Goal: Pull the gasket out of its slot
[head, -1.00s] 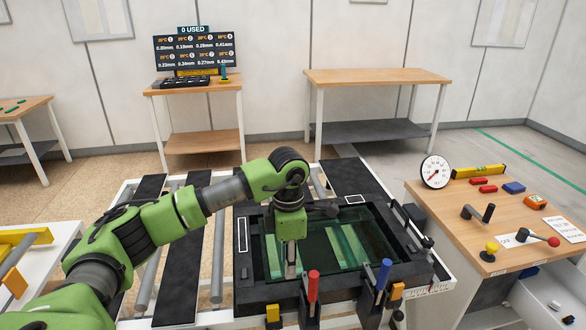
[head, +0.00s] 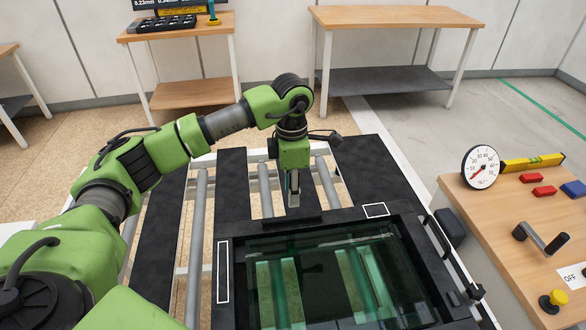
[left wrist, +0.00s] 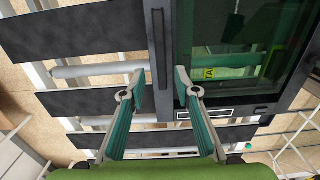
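The black frame (head: 222,315) holds a dark green glass pane (head: 335,285) with pale green strips showing through it. My left gripper (head: 293,202) points down at the far side of the frame, beside a low black bar (head: 290,223) along its far edge. In the left wrist view my left gripper (left wrist: 160,78) is open, its fingers apart with the frame's edge strip (left wrist: 165,50) showing between them. A thin dark line runs along that strip; I cannot tell whether it is the gasket. Nothing is seen in the grip. My right gripper is not in view.
Rollers (head: 199,240) and black slats (head: 232,175) lie left of and behind the frame. At right a wooden bench (head: 500,235) carries a dial gauge (head: 480,167), a spirit level (head: 532,162), a crank (head: 540,238) and a yellow knob (head: 553,300). Air above the pane is clear.

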